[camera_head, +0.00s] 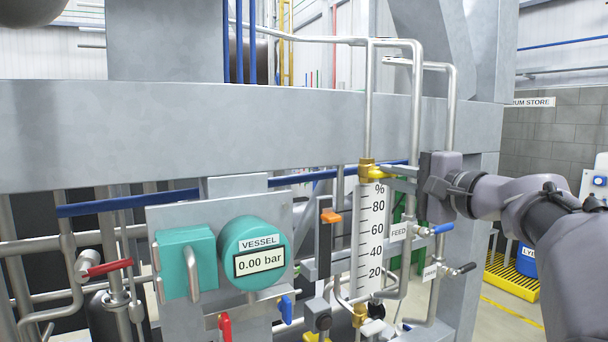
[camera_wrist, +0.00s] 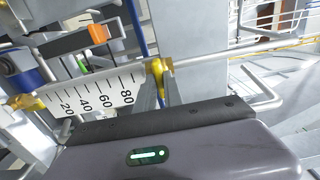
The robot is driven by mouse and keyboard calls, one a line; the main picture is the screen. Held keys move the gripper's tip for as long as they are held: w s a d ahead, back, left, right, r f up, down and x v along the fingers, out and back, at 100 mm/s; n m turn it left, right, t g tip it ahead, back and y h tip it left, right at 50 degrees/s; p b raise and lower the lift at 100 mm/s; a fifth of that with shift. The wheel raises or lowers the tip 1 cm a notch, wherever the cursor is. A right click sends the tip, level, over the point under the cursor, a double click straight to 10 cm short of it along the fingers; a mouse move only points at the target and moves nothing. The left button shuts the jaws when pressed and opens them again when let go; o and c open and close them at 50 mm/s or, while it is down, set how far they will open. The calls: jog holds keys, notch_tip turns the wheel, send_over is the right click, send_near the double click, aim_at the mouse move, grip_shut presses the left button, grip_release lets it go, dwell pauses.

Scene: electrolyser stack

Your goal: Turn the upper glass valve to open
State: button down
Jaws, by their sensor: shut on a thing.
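The level glass (camera_head: 370,235) is a white upright scale marked in percent, with a brass fitting at each end. The upper glass valve (camera_head: 367,168) is the brass fitting with a yellow handle at its top. It also shows in the wrist view (camera_wrist: 154,66), where the scale (camera_wrist: 100,92) lies sideways. My gripper (camera_head: 388,175) reaches in from the right, its fingers shut on the yellow handle. In the wrist view the fingertips (camera_wrist: 160,80) meet the handle and partly hide it. The lower brass fitting (camera_head: 359,315) is at the glass's bottom.
The FEED valve with a blue lever (camera_head: 443,229) and a black-levered valve (camera_head: 466,269) sit just below my gripper. An orange-handled valve (camera_head: 331,216) is left of the glass. Steel pipes (camera_head: 417,110) rise close behind. A teal VESSEL gauge (camera_head: 255,252) reads 0.00 bar.

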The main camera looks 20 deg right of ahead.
jog(key=shift+f+n+b, duration=0.15)
jog(key=shift+n+b, duration=1.65)
jog(key=shift+b, duration=1)
jog(key=shift+n+b, duration=0.4)
jog(key=shift+b, duration=0.1)
jog(key=shift+n+b, duration=0.5)
jog(key=shift+b, duration=0.15)
jog(key=n+b, duration=0.2)
jog(key=b, duration=0.1)
jog(key=shift+n, duration=0.4)
jog(key=shift+n+b, duration=0.3)
jog(key=shift+n, duration=0.1)
